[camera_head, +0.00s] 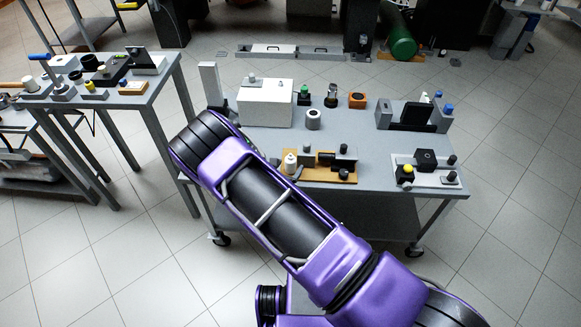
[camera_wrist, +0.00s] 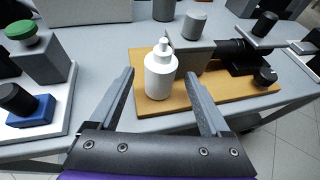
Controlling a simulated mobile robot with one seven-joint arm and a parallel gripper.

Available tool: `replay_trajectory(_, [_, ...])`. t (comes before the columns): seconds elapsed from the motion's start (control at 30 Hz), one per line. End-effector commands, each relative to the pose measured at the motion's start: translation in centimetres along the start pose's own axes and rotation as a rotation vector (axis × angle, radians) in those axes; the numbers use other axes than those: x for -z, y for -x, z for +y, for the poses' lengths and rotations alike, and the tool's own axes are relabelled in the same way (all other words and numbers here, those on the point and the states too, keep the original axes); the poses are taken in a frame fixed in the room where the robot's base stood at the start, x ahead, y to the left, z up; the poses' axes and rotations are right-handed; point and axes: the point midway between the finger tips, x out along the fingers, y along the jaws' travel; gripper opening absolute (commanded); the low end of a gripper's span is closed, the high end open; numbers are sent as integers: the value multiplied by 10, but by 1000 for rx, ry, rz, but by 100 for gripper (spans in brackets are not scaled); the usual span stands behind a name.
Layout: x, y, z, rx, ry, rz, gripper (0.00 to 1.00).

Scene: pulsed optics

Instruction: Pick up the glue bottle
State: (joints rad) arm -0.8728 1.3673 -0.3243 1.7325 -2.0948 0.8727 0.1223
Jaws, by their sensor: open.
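The glue bottle (camera_wrist: 158,77) is a small white bottle with a narrow nozzle cap. It stands upright on the left part of an orange-brown board (camera_wrist: 206,94). In the head view the bottle (camera_head: 290,165) shows just past my purple arm, at the left end of the board (camera_head: 318,174). My gripper (camera_wrist: 160,79) is open, with one finger on either side of the bottle in the wrist view. Gaps show between the bottle and both fingers; how far the fingertips reach along it I cannot tell. In the head view my gripper is hidden behind my arm.
Grey and black optical mounts (camera_wrist: 235,50) stand on the same board, right of and behind the bottle. A green-topped grey block (camera_wrist: 38,55) and a blue block (camera_wrist: 30,110) are at the left. A white box (camera_head: 265,104) stands farther back on the grey cart (camera_head: 352,137).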

Motion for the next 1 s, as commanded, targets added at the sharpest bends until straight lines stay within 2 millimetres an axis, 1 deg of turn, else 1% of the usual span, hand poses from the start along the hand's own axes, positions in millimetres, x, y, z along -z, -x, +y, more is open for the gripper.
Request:
replay_trajectory(0.03, [0, -4, 0, 0, 0, -1, 81])
replay_trajectory(0.1, [0, -7, 0, -1, 1, -1, 81])
replay_trajectory(0.3, [0, -7, 0, -1, 1, -1, 81])
replay_trajectory(0.37, [0, -7, 0, -1, 1, -1, 70])
replay_trajectory(0.4, [0, -7, 0, -1, 1, -1, 63])
replay_trajectory(0.47, [0, -7, 0, -1, 1, -1, 52])
replay_trajectory(0.5, [0, -7, 0, -1, 1, -1, 45])
replay_trajectory(0.57, [0, -7, 0, -1, 0, -1, 34])
replay_trajectory(0.6, [0, -7, 0, -1, 0, -1, 27])
replay_trajectory(0.73, [0, -7, 0, -1, 0, -1, 4])
replay_trajectory(0.77, [0, -7, 0, -1, 0, -1, 0])
replay_trajectory(1.0, [-1, -7, 0, -1, 0, -2, 0])
